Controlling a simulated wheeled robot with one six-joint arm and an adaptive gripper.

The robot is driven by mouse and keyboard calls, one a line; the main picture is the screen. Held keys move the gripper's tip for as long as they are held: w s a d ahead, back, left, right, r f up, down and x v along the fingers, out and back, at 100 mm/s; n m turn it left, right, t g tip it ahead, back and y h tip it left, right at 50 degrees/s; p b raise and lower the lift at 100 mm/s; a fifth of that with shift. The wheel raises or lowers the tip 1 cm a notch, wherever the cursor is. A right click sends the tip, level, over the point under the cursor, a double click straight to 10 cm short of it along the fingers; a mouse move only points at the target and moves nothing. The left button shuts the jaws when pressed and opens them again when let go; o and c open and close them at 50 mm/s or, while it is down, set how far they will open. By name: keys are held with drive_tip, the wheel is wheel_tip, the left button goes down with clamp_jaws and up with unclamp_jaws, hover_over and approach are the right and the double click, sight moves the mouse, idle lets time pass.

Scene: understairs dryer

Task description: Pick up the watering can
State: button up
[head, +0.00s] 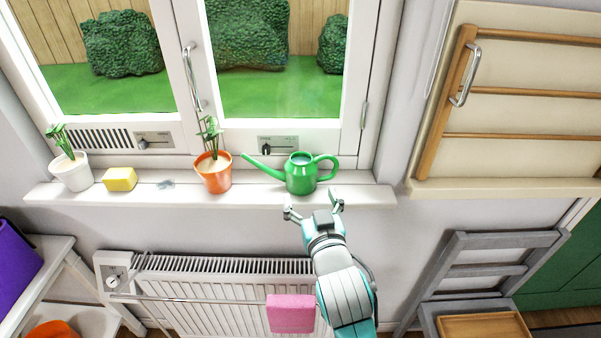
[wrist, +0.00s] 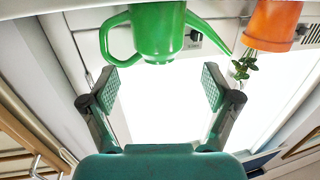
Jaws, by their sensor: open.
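The green watering can (head: 301,174) stands upright on the white window sill (head: 120,198), with its spout to the left and its handle to the right. In the wrist view the watering can (wrist: 158,30) appears upside down at the top, beyond the fingertips. My gripper (head: 314,207) is open and empty, just in front of and below the can near the sill's front edge. The gripper's spread fingers (wrist: 160,84) also show in the wrist view. The can is not between the finger pads, and I see no contact.
An orange pot (head: 213,176) with a plant stands left of the spout. A yellow block (head: 120,179) and a white pot (head: 72,173) are further left. Below the sill are a radiator (head: 200,285) and a pink cloth (head: 290,313). A wooden rack (head: 437,110) is at right.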

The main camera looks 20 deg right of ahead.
sight(304, 174)
drive_tip(key=w, duration=0.4)
drive_tip(key=w+r, duration=0.1)
drive_tip(key=w, duration=0.1)
drive_tip(key=shift+w+d, duration=0.25)
drive_tip(key=shift+d, duration=0.15)
drive_tip(key=shift+w+d+f, duration=0.1)
drive_tip(key=shift+w+f, duration=0.05)
drive_tip(key=shift+w, duration=0.65)
drive_tip(key=shift+w+d+f, duration=0.15)
drive_tip(key=shift+w+f, duration=0.05)
drive_tip(key=shift+w, duration=0.65)
drive_tip(key=shift+w+d+f, duration=0.1)
drive_tip(key=shift+w+f, duration=0.05)
drive_tip(key=shift+w, duration=0.65)
drive_tip(key=c, duration=1.2)
drive_tip(key=shift+r, duration=0.15)
